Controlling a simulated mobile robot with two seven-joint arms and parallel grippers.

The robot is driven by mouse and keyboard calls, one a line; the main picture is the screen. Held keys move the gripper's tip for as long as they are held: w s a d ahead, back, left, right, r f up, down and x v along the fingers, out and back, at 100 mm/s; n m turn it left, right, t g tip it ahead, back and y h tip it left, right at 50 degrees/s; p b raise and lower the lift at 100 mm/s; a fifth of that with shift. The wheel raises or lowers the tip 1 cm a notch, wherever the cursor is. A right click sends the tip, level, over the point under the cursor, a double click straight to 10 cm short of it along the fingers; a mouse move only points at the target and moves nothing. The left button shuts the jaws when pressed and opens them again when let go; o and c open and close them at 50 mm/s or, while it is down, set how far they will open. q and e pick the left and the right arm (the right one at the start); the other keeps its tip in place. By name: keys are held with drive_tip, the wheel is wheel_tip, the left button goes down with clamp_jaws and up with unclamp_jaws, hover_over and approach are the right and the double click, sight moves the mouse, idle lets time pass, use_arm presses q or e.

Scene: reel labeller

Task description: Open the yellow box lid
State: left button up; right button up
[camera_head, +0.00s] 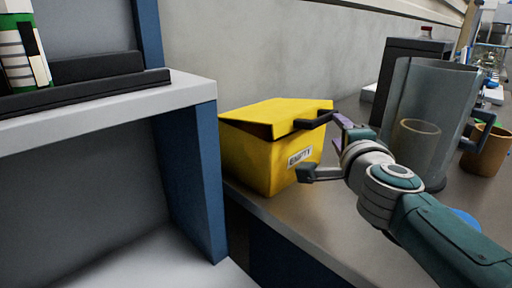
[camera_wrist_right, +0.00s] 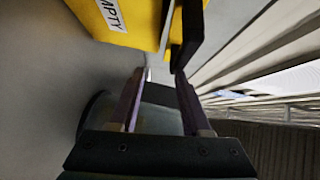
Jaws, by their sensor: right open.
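The yellow box (camera_head: 254,163) stands on the grey counter, with a white label reading "EMPTY" on its side. Its yellow lid (camera_head: 272,113) sits slightly raised and tilted, with a dark gap under its left part. My right gripper (camera_head: 303,148) is open at the box's right side. Its upper finger is at the lid's front edge and its lower finger is beside the box wall below the label; I cannot tell if either touches. In the right wrist view the box (camera_wrist_right: 128,22) is at the top, near the fingertips. My left gripper is not in view.
A dark box (camera_head: 402,62) is behind. A shelf (camera_head: 195,93) with blue sides is close on the left. The counter (camera_head: 275,209) has a front edge near the box.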

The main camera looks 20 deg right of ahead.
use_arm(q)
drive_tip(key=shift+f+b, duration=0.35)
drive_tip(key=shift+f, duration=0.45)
use_arm(e)
drive_tip(key=shift+w+a+f+n+t+y, duration=0.15)
drive_tip(key=shift+w+a+t+y, duration=0.1)
drive_tip(key=shift+a, duration=0.25)
drive_tip(key=shift+w+a+n+t+y, duration=0.15)
drive_tip(key=shift+a+t+y, duration=0.1)
drive_tip(key=shift+a, duration=0.25)
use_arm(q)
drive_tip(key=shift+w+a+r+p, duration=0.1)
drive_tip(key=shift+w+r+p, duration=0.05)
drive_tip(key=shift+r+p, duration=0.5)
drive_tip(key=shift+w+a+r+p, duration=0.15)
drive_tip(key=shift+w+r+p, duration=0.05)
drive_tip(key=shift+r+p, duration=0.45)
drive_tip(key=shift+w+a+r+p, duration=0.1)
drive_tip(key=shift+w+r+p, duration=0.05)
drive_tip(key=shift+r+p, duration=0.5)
use_arm(e)
drive_tip(key=d+v, duration=0.1)
drive_tip(key=v, duration=0.9)
drive_tip(key=shift+s+r+m+h, duration=0.4)
drive_tip(key=shift+s, duration=0.15)
drive_tip(key=shift+a, duration=0.15)
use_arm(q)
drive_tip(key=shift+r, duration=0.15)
